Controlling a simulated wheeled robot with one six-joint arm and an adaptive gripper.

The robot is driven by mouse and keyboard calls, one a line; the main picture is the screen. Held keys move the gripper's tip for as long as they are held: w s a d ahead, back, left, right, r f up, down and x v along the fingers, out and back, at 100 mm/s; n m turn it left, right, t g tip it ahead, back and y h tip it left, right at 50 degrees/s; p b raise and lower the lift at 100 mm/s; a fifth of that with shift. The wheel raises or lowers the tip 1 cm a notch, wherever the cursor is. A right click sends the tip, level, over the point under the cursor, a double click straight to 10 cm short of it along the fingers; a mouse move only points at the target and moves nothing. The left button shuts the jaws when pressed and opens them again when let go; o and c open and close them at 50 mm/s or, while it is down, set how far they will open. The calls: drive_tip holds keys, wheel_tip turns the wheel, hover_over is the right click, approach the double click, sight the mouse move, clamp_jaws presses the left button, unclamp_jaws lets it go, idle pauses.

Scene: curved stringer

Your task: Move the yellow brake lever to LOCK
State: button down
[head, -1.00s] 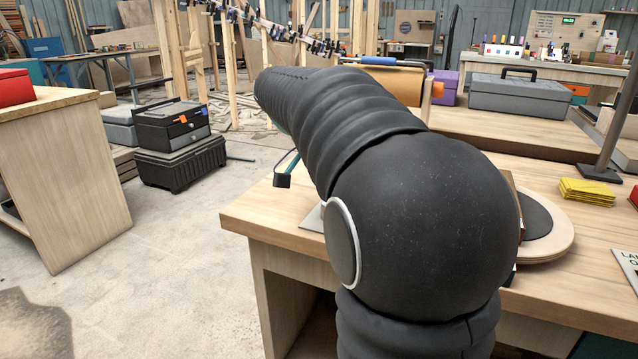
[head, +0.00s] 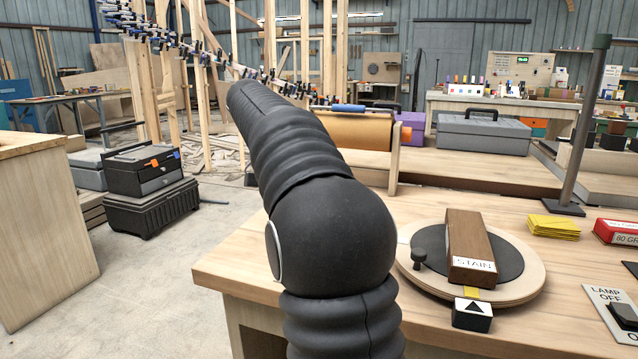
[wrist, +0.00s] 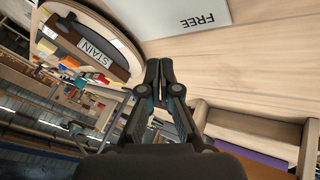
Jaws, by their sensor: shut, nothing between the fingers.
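I cannot make out the yellow brake lever in either view. A white plate lettered FREE (wrist: 200,18) lies on the wooden bench top at the top of the wrist view; no LOCK lettering shows. My gripper (wrist: 158,64) is shut and empty, its two fingertips together over the bench just below that plate. In the head view my arm covers the gripper and part of the bench. A round wooden turntable (head: 412,268) carries a brown block labelled STAIN (head: 468,245); it also shows upside down in the wrist view (wrist: 97,49).
Yellow sheets (head: 553,227), a dark post (head: 583,140) and a LAMP OFF plate (head: 607,296) are to the right. A brown roll on a wooden stand (head: 356,130) is behind my arm.

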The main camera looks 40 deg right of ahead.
drive_tip(key=shift+w+d+r, duration=0.1)
drive_tip(key=shift+w+r, duration=0.55)
drive_tip(key=shift+r, duration=0.2)
